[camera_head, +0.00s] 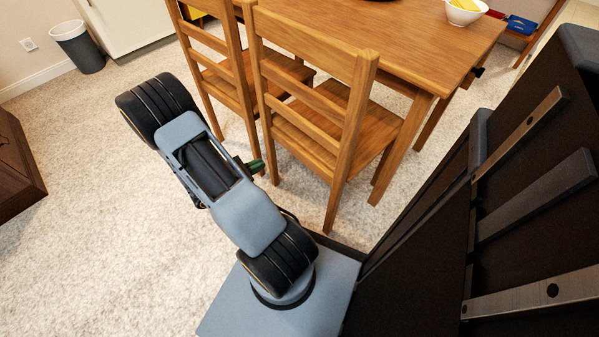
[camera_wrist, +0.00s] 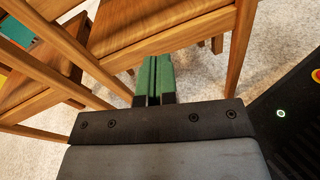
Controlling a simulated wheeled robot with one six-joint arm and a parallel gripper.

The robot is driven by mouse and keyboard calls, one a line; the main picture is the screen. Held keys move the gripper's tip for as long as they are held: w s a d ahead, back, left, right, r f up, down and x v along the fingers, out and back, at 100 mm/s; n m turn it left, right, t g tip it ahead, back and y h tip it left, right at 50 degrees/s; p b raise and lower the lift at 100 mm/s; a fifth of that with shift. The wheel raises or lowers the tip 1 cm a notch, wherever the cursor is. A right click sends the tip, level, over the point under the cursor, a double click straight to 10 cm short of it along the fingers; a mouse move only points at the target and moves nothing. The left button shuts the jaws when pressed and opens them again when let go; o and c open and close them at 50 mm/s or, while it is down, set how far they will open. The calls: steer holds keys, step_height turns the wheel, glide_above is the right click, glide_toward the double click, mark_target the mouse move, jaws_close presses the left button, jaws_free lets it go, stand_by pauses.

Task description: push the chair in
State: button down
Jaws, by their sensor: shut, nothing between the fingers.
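Two wooden chairs stand side by side at the near side of the wooden table (camera_head: 400,38). The nearer chair (camera_head: 310,72) is on the right, its slatted back toward me and its seat partly under the table edge. The other chair (camera_head: 215,50) is on the left, farther away. My gripper (camera_head: 257,166) is low beside the nearer chair's back, mostly hidden by my arm. In the wrist view my gripper's green fingers (camera_wrist: 153,78) are together and empty, pointing at chair wood (camera_wrist: 165,28). I cannot tell if they touch it.
A white bowl (camera_head: 465,11) with yellow contents sits on the table. A grey bin (camera_head: 78,46) stands by the back wall. A dark brown cabinet (camera_head: 16,165) is at the left edge. The carpet (camera_head: 95,185) left of my arm is clear.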

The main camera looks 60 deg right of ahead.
step_height(320, 180, down, 10)
steer(key=d+n+t+h+b, duration=0.2)
steer(key=n+b, duration=0.1)
steer(key=b, duration=0.1)
glide_toward(299, 154)
steer(key=shift+n, duration=0.3)
steer(key=x, duration=0.7)
steer(key=shift+d+f+b, duration=0.15)
steer(key=shift+f+b, duration=0.05)
steer(key=shift+b, duration=0.1)
